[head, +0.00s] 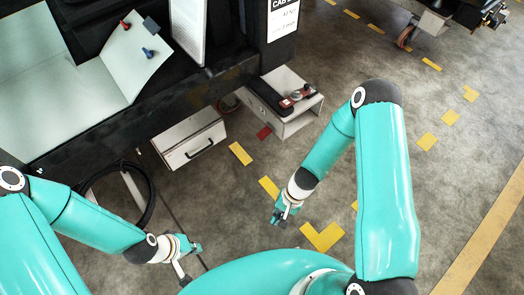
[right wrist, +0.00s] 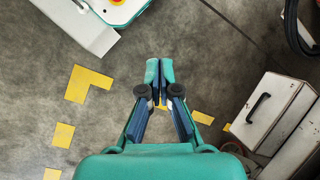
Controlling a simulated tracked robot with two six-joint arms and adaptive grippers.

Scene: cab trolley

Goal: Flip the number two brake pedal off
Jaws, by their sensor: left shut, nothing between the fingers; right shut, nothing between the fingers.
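In the head view, a small red flat piece (head: 264,132) shows low by the floor between a drawer box and an open grey housing. It may be a brake pedal, but I cannot tell its number or its position. Another small red part (head: 286,103) sits on the grey housing (head: 292,122). My right gripper (head: 279,217) is shut and empty over the floor, below and apart from these. In the right wrist view its fingertips (right wrist: 160,72) are together over bare floor. My left gripper (head: 190,255) is shut and empty at the lower left, apart from the trolley.
A white drawer box (head: 190,142) with a black handle juts out beneath the dark trolley; it also shows in the right wrist view (right wrist: 270,112). A black hose loop (head: 148,205) hangs at left. Another wheeled unit (head: 440,25) stands top right. Open floor with yellow marks lies between.

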